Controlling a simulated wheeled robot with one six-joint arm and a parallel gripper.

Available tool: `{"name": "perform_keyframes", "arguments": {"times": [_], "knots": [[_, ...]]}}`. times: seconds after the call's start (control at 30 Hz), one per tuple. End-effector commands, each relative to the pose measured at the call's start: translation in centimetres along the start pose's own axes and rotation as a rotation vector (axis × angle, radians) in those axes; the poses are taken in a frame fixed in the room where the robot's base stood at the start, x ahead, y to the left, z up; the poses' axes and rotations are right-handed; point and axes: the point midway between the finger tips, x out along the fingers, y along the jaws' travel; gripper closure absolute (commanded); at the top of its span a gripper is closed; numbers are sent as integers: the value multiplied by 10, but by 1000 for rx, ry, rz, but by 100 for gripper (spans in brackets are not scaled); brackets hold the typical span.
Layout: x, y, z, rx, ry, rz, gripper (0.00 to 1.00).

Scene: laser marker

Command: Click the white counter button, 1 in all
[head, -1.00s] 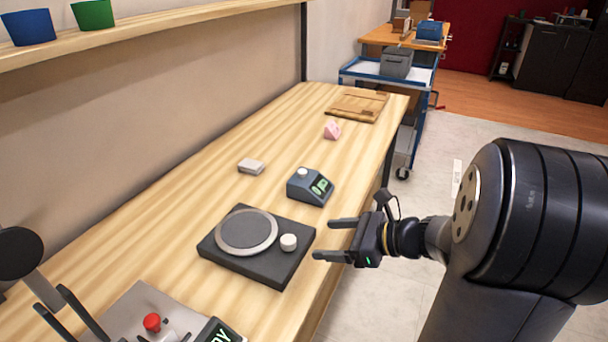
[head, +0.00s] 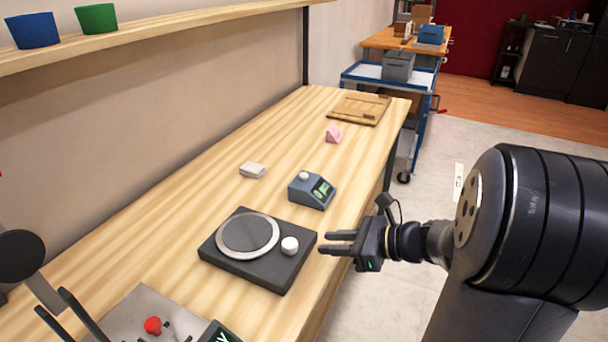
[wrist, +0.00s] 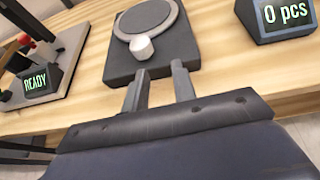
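The counter (head: 311,191) is a small blue-grey box on the wooden bench, with a white button (head: 304,176) on top and a lit green display. In the wrist view the counter (wrist: 263,35) is cut off at the top right, and its display (wrist: 286,13) reads "0 pcs"; its button is out of that view. My gripper (head: 325,242) is at the bench's right edge, nearer the camera than the counter and not touching it. Its fingers are partly closed with a clear gap and nothing between them, as the wrist view (wrist: 160,70) also shows.
A dark plate with a grey disc (head: 247,235) and white knob (head: 289,245) lies just left of my gripper. A device with a red button (head: 153,326) and a "READY" display (wrist: 36,81) stands at front left. A small pale box (head: 252,170) and pink object (head: 333,134) lie farther back.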

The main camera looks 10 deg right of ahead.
Motion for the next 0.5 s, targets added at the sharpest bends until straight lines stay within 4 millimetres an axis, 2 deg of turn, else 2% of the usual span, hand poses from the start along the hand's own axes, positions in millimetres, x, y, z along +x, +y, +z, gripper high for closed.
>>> {"name": "perform_keyframes", "arguments": {"times": [0.03,0.3,0.5], "knots": [[0,0,0,0,0,0,78],[0,0,0,0,0,0,100],[0,0,0,0,0,0,100]]}}
